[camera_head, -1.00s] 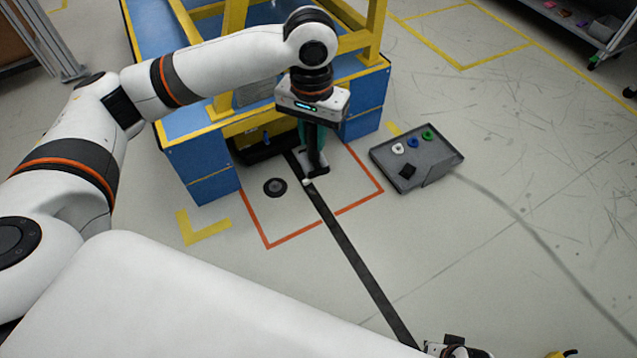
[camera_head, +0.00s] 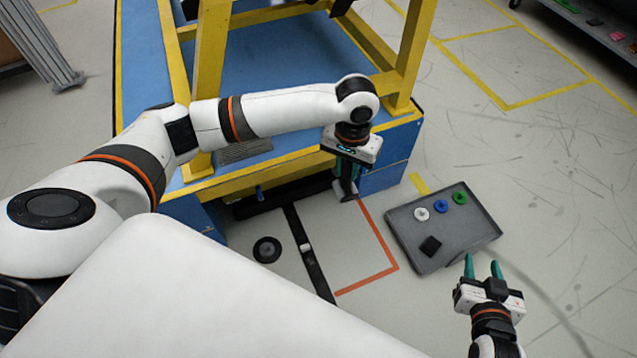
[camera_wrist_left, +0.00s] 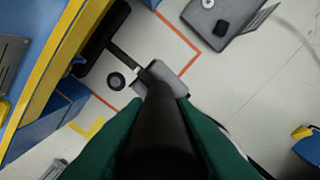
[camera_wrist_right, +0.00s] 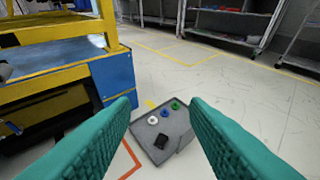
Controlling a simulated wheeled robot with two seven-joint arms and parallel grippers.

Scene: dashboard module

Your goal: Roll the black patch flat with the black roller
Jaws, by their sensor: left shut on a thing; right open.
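My left gripper (camera_head: 348,172) is shut on the handle of a black tool (camera_wrist_left: 168,125), which looks like the roller. Its grey head (camera_wrist_left: 160,78) points down near the floor in the left wrist view. In the head view the tool is partly hidden under the gripper, beside the blue base. A small black square (camera_head: 430,246), which may be the patch, lies in the grey tray (camera_head: 408,227); it also shows in the right wrist view (camera_wrist_right: 161,141). My right gripper (camera_head: 483,268) is open and empty at the tray's near right side.
White, blue and green rings (camera_head: 442,204) lie in the tray. A dark strip (camera_head: 315,272) with a small white piece and a black disc (camera_head: 267,250) are on the floor by an orange outline. A blue base with yellow frame (camera_head: 400,140) stands behind.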

